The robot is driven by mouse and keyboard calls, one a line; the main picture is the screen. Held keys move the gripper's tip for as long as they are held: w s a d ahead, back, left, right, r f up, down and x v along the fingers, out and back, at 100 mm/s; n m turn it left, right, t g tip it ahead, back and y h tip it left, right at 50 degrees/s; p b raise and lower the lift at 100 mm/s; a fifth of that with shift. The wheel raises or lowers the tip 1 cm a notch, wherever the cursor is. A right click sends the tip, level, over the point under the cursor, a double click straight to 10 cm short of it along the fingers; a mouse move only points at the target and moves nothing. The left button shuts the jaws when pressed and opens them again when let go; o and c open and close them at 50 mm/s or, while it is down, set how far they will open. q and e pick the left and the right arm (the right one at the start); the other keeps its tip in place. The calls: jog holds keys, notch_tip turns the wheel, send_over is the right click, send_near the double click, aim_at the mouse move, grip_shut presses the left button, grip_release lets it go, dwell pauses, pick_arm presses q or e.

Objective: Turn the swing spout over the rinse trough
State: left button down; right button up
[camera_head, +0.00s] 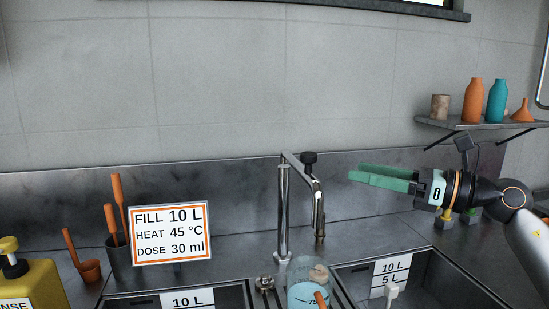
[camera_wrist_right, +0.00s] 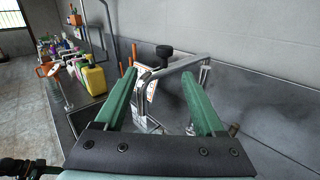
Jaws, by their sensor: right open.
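The chrome swing spout (camera_head: 284,205) stands behind the sinks; its top arm reaches forward and slightly right, with a black knob (camera_head: 309,158) and a down-turned outlet (camera_head: 319,215) near the divider between two basins. My right gripper (camera_head: 354,174) is open and empty, its green fingers pointing left, just right of the outlet and apart from it. In the right wrist view the spout arm (camera_wrist_right: 182,68) and knob (camera_wrist_right: 165,52) show ahead, between the fingers (camera_wrist_right: 164,76). I cannot tell which basin is the rinse trough. My left gripper is out of view.
The left basin (camera_head: 235,295) and right basin (camera_head: 438,268) carry litre labels. A clear jug (camera_head: 300,295) stands between them. A sign (camera_head: 170,233), a tool pot (camera_head: 120,262) and a yellow bottle (camera_head: 38,285) stand left. A shelf (camera_head: 470,124) with bottles hangs right.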

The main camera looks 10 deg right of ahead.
aim_at(309, 153)
jog(key=shift+n+h, duration=0.3)
jog(key=p+x, duration=0.1)
jog(key=x, duration=0.2)
jog(key=r+p+x, duration=0.1)
jog(key=x, duration=0.3)
jog(key=p+x, duration=0.1)
jog(key=x, duration=0.3)
jog(key=shift+w+r, duration=0.2)
jog(key=shift+w, duration=0.2)
jog(key=shift+w+a+f+p, duration=0.1)
jog(key=shift+w+a+p, duration=0.2)
jog(key=shift+a, duration=0.05)
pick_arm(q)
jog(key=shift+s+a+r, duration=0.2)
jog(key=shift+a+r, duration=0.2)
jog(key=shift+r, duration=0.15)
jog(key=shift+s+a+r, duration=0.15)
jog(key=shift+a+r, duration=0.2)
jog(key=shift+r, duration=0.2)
pick_arm(e)
grip_shut()
